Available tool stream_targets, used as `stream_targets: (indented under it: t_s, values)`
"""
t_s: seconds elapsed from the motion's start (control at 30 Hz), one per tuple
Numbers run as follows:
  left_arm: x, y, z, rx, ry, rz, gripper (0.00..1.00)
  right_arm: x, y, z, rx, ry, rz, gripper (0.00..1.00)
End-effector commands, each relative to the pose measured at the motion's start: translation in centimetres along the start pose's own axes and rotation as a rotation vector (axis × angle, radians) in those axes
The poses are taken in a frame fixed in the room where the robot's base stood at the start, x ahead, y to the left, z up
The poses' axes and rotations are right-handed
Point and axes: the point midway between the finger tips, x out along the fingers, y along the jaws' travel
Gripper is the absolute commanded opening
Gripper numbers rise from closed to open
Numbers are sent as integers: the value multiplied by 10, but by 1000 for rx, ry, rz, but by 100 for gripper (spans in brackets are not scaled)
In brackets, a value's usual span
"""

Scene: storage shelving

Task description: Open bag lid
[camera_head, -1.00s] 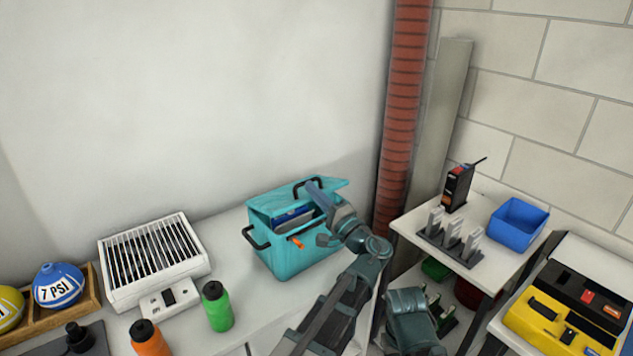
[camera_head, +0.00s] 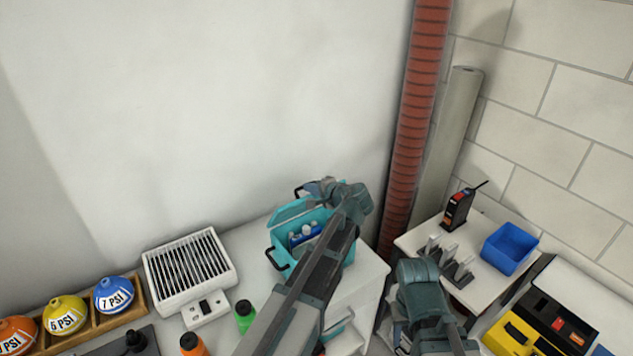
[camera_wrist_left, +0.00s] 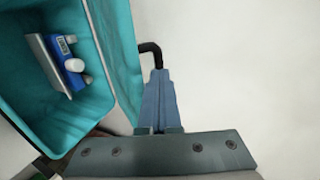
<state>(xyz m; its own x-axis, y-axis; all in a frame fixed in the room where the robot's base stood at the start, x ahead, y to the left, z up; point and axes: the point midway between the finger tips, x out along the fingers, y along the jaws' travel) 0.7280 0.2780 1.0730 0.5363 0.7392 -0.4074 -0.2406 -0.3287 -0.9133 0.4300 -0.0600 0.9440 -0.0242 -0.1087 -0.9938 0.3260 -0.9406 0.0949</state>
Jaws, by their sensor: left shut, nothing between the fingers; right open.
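The teal bag (camera_head: 287,260) stands on the white counter, with its lid (camera_head: 290,212) raised. Blue and white items (camera_head: 304,234) show inside it. The left wrist view shows the bag's inside wall (camera_wrist_left: 30,95) at left and the lid (camera_wrist_left: 122,55) beside it, with a black handle (camera_wrist_left: 152,50) on the lid's outer side. My left gripper (camera_head: 312,187) is at the raised lid. In the left wrist view its fingers (camera_wrist_left: 159,85) are shut and empty, right by the handle. My left arm hides part of the bag. My right arm shows at lower right, but its gripper does not.
A white slatted box (camera_head: 190,268) and a green bottle (camera_head: 245,316) stand to the left of the bag. A red pipe (camera_head: 415,120) rises behind on the right. A shelf with a blue bin (camera_head: 510,248) stands at right.

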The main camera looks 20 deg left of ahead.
Motion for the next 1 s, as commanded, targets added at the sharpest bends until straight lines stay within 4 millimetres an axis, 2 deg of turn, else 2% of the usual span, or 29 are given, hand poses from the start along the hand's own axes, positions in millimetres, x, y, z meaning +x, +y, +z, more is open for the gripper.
stream_targets:
  t_s: [0.03, 0.4, 0.7, 1.0]
  values:
    - [3, -18, -1, -2, -3, 37, 0, -22, 2, 1, 0, 0, 0, 45]
    - [53, -51, -2, -4, -5, 355, 0, -89, 8, 5, -2, 0, 0, 45]
    - [92, -59, -2, -3, -2, 576, 0, -111, 10, 6, 0, 0, 0, 45]
    - [114, -59, -1, -1, 2, 618, 0, -106, 10, 6, 0, 0, 0, 45]
